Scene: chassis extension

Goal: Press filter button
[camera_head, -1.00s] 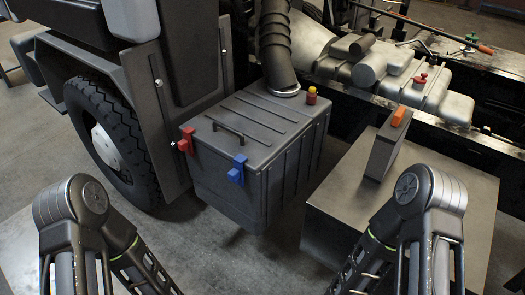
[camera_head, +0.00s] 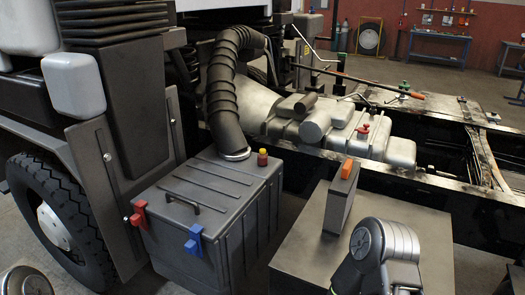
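A dark grey ribbed box (camera_head: 213,185) with a handle on its lid stands beside the truck's wheel. A small red and yellow button-like cap (camera_head: 262,157) sits at the back right of its lid. A red latch (camera_head: 138,213) and a blue latch (camera_head: 194,241) are on its front. I cannot tell for sure which part is the filter button; none is labelled. A thick black ribbed hose (camera_head: 222,105) meets the lid at the back. Neither gripper is in view; only parts of my arms show at the bottom edge.
A grey block (camera_head: 312,245) stands right of the box, bearing a slim dark case (camera_head: 338,205) with an orange top. The black chassis rail (camera_head: 440,185) runs behind it. The truck wheel (camera_head: 55,220) is at left.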

